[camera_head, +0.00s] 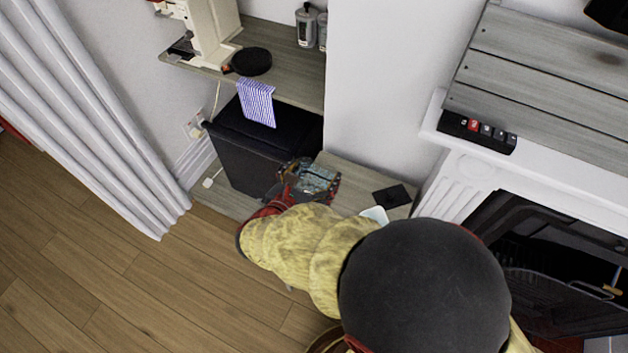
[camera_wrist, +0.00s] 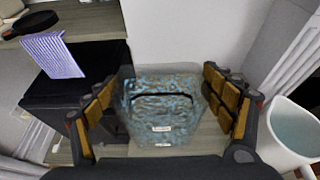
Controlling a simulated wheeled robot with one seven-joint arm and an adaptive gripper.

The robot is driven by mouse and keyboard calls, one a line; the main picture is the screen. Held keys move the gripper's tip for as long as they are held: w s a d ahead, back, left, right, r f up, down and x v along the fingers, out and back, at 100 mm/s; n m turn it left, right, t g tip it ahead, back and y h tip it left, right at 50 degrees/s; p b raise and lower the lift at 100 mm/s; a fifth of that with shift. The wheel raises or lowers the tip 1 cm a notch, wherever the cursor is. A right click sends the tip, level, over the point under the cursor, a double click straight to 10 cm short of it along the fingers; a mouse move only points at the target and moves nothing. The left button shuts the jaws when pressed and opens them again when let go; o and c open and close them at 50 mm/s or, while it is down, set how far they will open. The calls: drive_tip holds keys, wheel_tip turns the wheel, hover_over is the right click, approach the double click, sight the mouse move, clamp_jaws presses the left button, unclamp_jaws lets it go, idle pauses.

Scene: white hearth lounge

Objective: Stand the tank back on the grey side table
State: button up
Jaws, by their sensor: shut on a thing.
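The tank is a clear, boxy container with a blue and brown mottled look and a small white label. It shows in the wrist view (camera_wrist: 160,112) between the two finger pads and in the head view (camera_head: 318,177) at the end of my arm. My gripper (camera_head: 305,182) is shut on it, with the orange-padded fingers at its left and right sides in the wrist view (camera_wrist: 172,98). The grey wood-grain side table (camera_head: 352,174) lies behind and below the tank. I cannot tell whether the tank touches the table top.
A black cabinet (camera_head: 245,150) stands left of the tank, under a shelf (camera_head: 285,60) with a hanging striped cloth (camera_head: 257,103). A dark flat square (camera_head: 391,195) lies on the table's right part. A white cup-like container (camera_wrist: 292,132) is close on the right. The fireplace (camera_head: 540,230) is farther right.

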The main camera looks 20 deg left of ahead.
sight(319, 174)
drive_tip(key=shift+w+f+b, duration=0.1)
drive_tip(key=shift+f+b, duration=0.75)
drive_tip(key=shift+f, duration=0.85)
drive_tip(key=shift+f, duration=0.1)
drive_tip(key=o, duration=2)
drive_tip(key=shift+o, duration=0.3)
